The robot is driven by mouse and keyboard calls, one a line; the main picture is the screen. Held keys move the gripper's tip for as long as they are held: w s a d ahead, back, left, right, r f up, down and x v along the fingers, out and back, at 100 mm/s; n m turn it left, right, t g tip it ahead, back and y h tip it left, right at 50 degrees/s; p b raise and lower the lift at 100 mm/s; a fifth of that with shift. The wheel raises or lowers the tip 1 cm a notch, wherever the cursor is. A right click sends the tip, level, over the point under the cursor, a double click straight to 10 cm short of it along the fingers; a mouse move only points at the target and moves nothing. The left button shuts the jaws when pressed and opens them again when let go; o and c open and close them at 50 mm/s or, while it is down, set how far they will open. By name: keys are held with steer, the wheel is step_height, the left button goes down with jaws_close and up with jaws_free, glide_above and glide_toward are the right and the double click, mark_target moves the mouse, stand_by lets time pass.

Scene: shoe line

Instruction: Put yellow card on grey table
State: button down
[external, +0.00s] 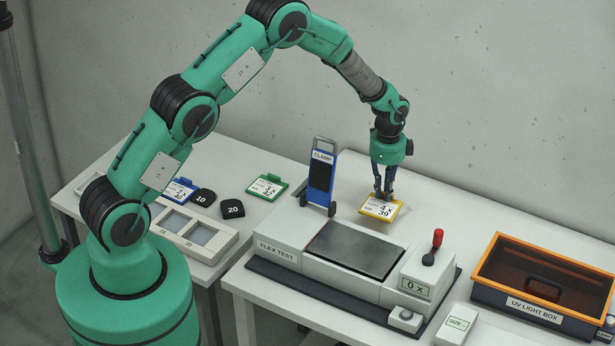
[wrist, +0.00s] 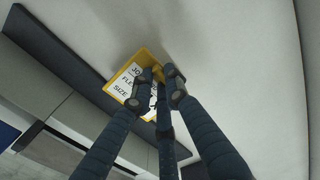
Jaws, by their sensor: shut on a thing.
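The yellow card (external: 381,209), a white label in a yellow frame marked "4 x 39", is behind the flex test machine. My gripper (external: 384,196) points down and is shut on the card's far edge. In the wrist view the yellow card (wrist: 135,82) shows at the fingertips (wrist: 163,85), which partly hide its label. I cannot tell whether the card touches the surface below. The light grey table (external: 455,215) under it carries the flex test machine. A second light grey table (external: 262,215) stands to the left.
The flex test machine (external: 350,250) with its red-knobbed lever (external: 437,238) is in front of the card. A blue clamp (external: 320,178) stands upright to the left. An orange-rimmed UV light box (external: 540,252) is at right. A green card (external: 267,187) and blue card (external: 180,190) lie on the left table.

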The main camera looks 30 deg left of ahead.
steer(key=a+n, duration=0.1)
steer(key=a, duration=0.5)
steer(key=w+a+f+n, duration=0.1)
steer(key=a, duration=0.5)
steer(key=a+n, duration=0.1)
steer(key=a, duration=0.5)
steer(key=shift+w+a+f, duration=0.1)
steer(key=shift+w+f, duration=0.15)
steer(key=shift+w, duration=0.05)
steer(key=s+a+f+n, duration=0.1)
steer(key=s+a+n, duration=0.2)
steer(key=a, duration=1.1)
steer(key=s+a+f+n+b, duration=0.1)
steer(key=s+a+n, duration=0.2)
steer(key=s+a, duration=0.5)
steer(key=s+a+f+n+b, duration=0.1)
steer(key=s+a, duration=0.4)
steer(key=a, duration=1.6)
steer(key=shift+s+f+n, duration=0.2)
steer(key=shift+f+n, duration=0.05)
steer(key=shift+n, duration=0.45)
steer(key=shift+s+f+n, duration=0.2)
steer(key=shift+n, duration=0.5)
glide_above(196, 159)
steer(key=shift+w+a+f, duration=0.1)
steer(key=shift+f, duration=0.65)
steer(key=shift+f, duration=0.15)
